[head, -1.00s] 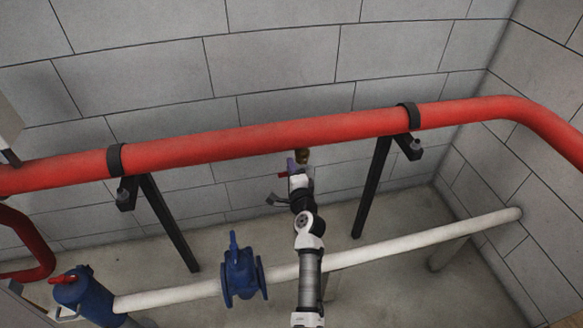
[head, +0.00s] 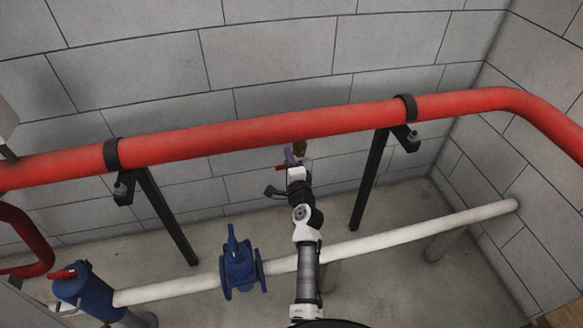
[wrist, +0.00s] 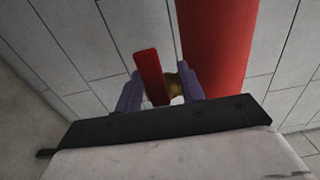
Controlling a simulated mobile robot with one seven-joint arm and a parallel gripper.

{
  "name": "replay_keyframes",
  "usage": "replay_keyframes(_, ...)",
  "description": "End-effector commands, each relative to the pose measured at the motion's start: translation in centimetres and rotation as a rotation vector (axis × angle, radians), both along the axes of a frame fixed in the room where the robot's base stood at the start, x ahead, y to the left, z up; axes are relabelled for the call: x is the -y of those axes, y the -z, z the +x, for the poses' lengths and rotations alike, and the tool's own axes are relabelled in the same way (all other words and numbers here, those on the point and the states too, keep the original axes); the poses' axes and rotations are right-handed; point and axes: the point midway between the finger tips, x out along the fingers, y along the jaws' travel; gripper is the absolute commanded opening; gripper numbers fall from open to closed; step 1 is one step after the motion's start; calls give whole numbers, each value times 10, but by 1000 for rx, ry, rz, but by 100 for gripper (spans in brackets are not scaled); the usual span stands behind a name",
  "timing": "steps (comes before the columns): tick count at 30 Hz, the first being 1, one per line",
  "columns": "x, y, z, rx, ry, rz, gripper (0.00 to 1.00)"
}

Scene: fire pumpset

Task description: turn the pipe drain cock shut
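The drain cock has a brass body (head: 299,147) under the red overhead pipe (head: 240,138), with a red lever (head: 281,168) to its left. In the wrist view the lever (wrist: 150,77) is a flat red bar, and part of the brass body (wrist: 175,84) shows beside it. My gripper (head: 292,158) is right at the cock. Its purple fingers stand apart in the wrist view (wrist: 160,90), one on each side of the lever and brass body. The lever overlaps the left finger in that view; I cannot tell whether they touch. The lever's lower end is hidden.
Black brackets (head: 166,215) hold the red pipe against the block wall. A white pipe (head: 400,238) runs low in front, with a blue valve (head: 240,264) left of my arm. A blue fitting (head: 82,292) with a red handle stands at lower left.

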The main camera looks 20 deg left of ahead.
Motion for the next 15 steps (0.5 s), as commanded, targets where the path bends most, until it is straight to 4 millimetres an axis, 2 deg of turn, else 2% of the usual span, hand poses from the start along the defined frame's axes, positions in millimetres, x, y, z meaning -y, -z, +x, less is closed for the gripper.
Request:
replay_keyframes(5, 12, 3, -17, 0, 2, -1, 39)
replay_keyframes(15, 54, 5, -78, -1, 3, 0, 39)
